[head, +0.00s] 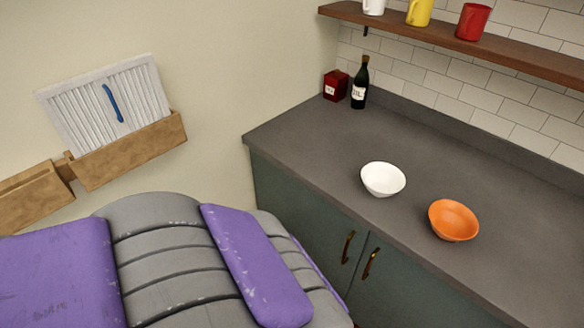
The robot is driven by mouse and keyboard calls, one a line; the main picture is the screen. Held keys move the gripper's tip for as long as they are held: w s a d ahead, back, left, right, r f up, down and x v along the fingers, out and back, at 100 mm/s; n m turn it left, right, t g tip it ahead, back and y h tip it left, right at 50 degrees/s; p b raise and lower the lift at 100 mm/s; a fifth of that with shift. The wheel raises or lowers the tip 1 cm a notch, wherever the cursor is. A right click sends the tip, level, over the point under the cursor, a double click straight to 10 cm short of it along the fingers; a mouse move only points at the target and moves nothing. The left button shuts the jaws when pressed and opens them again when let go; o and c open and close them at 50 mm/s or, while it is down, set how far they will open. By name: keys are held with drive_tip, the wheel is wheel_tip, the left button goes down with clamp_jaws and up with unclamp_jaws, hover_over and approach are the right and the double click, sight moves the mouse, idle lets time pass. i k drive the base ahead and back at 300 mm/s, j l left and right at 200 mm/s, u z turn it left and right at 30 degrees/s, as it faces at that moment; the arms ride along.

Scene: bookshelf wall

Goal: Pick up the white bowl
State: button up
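The white bowl (383,180) sits upright and looks empty on the dark grey countertop (310,140), near its front edge. An orange bowl (454,220) stands to its right and nearer to me, with a gap between them. My gripper is not in view, so I cannot see its state or where it is relative to the bowl.
A dark bottle (360,84) and a red box (335,86) stand at the counter's far left corner. A wooden shelf (440,38) with several mugs hangs above. Green cabinets (300,210) with handles are below. Wooden wall holders (130,150) are at left. Purple and grey padded shapes (200,250) fill the lower left.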

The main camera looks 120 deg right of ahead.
sight(381, 180)
drive_tip(key=z, duration=5.5)
